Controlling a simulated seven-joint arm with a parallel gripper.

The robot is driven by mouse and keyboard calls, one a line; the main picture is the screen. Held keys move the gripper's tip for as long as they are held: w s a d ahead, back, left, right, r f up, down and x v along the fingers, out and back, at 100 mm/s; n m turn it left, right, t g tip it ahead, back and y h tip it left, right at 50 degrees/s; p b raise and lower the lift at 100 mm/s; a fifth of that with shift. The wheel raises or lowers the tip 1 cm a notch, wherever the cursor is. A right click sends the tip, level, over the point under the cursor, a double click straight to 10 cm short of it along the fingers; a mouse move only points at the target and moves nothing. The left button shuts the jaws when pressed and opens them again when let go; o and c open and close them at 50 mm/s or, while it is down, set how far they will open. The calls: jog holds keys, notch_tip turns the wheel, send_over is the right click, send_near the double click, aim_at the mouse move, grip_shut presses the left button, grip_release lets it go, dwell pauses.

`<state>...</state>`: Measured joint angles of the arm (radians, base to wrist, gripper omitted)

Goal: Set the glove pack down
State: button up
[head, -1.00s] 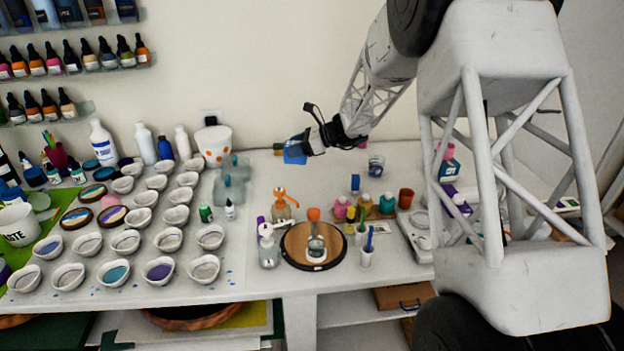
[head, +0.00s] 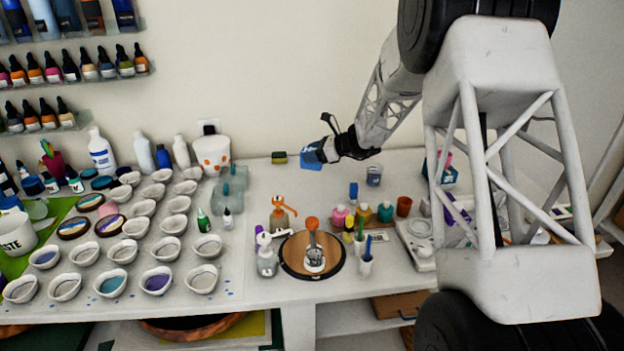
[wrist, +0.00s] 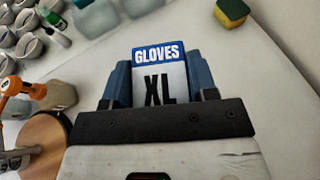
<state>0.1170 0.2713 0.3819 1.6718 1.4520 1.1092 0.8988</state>
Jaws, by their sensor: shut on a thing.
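The glove pack (wrist: 160,75), a blue and white box marked "GLOVES XL", is between the fingers of my gripper (wrist: 160,92) in the wrist view. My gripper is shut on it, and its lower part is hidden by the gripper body. In the head view the blue pack (head: 311,157) shows at the end of my gripper (head: 322,151), over the back of the white table (head: 335,195). I cannot tell whether the pack touches the table.
A yellow and green sponge (head: 279,158) lies just left of the pack. A round wooden turntable (head: 295,262), pump bottles and coloured jars are nearer the front. Table between pack and turntable is mostly clear.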

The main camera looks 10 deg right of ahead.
aim_at(312, 165)
jog(key=shift+f, duration=2.25)
jog(key=shift+f, duration=0.1)
jog(key=shift+f, duration=1.75)
jog(key=shift+f, duration=0.15)
jog(key=o, duration=0.9)
jog(key=shift+d+r, duration=0.1)
jog(key=shift+r, duration=0.1)
jog(key=shift+s+d+r, duration=0.25)
jog(key=shift+d, duration=0.3)
jog(key=v, duration=1)
jog(key=shift+d, duration=0.25)
